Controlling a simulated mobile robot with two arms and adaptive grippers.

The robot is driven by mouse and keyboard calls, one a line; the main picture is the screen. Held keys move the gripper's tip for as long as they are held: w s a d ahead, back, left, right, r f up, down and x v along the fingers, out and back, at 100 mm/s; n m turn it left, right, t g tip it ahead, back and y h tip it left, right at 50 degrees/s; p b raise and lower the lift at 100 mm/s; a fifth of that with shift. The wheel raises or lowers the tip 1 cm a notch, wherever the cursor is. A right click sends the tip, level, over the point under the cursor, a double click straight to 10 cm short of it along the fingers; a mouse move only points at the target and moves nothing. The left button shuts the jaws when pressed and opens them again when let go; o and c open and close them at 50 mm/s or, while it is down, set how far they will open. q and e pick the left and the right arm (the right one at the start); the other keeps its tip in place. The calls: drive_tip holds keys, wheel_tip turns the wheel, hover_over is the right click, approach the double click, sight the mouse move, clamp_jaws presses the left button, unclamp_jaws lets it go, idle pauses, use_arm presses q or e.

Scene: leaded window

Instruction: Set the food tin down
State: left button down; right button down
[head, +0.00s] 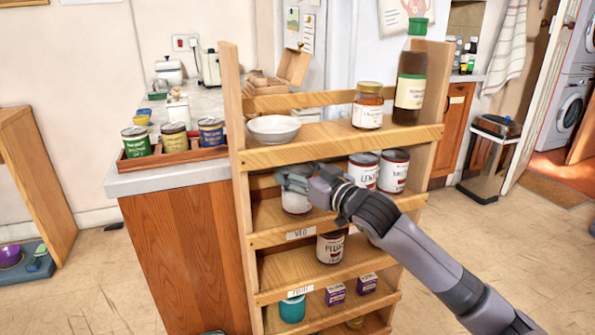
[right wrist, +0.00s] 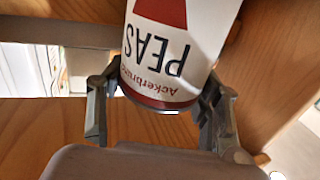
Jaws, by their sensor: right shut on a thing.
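The food tin, white with a dark red rim and the word PEAS, is in the right wrist view (right wrist: 165,50), where it looks upside down. In the head view its lower part (head: 296,205) shows at the left of the second shelf (head: 345,225) of the wooden rack. My right gripper (head: 296,181) is shut on the tin, one finger on each side, and hides its upper part in the head view. Whether the tin's base touches the shelf board I cannot tell. My left gripper is not in view.
Two similar tins (head: 394,172) stand right of the held tin on that shelf. The top shelf holds a bowl (head: 273,129), a jar (head: 368,106) and a bottle (head: 410,80). A plum tin (head: 330,247) stands one shelf lower. The rack's left upright (head: 236,140) is close to my gripper.

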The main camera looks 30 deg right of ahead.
drive_tip(key=c, duration=0.5)
unclamp_jaws()
drive_tip(key=shift+r, duration=0.1)
